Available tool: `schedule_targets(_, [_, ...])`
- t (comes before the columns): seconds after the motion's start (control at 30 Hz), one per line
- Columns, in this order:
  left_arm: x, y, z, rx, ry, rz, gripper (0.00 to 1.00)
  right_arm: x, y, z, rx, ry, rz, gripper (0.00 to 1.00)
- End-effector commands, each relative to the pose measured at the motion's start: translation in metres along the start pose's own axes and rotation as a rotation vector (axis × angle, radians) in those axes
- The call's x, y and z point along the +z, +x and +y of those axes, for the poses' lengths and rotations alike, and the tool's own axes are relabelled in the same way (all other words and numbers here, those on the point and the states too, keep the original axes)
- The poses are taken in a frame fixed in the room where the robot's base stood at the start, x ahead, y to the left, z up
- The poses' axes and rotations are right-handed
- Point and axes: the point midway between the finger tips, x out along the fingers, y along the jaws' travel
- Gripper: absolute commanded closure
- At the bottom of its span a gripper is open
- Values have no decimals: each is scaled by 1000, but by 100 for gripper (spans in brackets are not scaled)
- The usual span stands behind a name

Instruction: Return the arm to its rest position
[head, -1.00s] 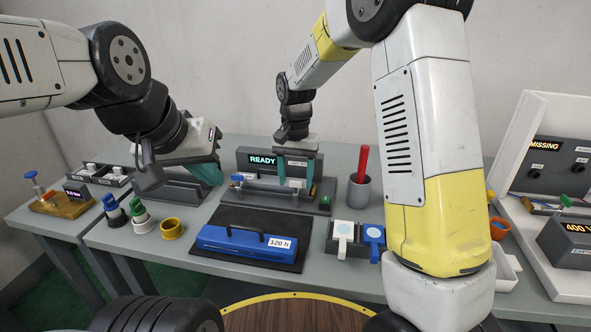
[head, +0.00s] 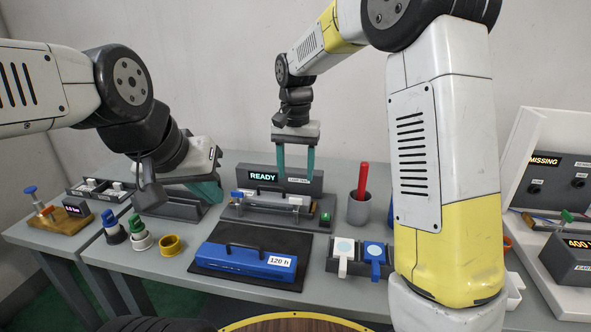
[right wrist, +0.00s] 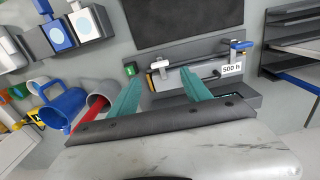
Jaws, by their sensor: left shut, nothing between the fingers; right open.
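My right gripper (head: 295,176) is open and empty, pointing down above the grey station (head: 268,211) with the READY screen. Its teal fingers are apart in the right wrist view (right wrist: 161,76), with part of the station between and beyond them. A rod-shaped tool (head: 268,200) lies across the station; the right wrist view shows a white 500 h label (right wrist: 232,69) on it. My left gripper (head: 212,192) is shut and empty, over the dark grey holder at the left of the table.
A blue 120 h case (head: 232,259) lies on a black mat (head: 290,243). A grey cup (head: 359,209) with a red stick, several bottles and a yellow ring (head: 171,245) stand around. A white panel with a MISSING screen (head: 545,161) is at right. The air around the right gripper looks clear.

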Motion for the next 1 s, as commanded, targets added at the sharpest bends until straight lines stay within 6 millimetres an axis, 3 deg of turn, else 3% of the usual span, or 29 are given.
schedule_targets(0.17, [0,0,0,0,0,0,100,1,-3,3,-7,-2,4,44])
schedule_targets(0.37, [0,0,0,0,0,0,100,20,-35,38,-77,-31,53,44])
schedule_targets(0.5, [0,0,0,0,0,0,100,47,-63,75,-146,-73,123,44])
schedule_targets(0.7, [0,0,0,0,0,0,100,93,-86,121,-214,-136,241,44])
schedule_targets(1.0, [0,0,0,0,0,0,100,164,-90,170,-250,-221,438,44])
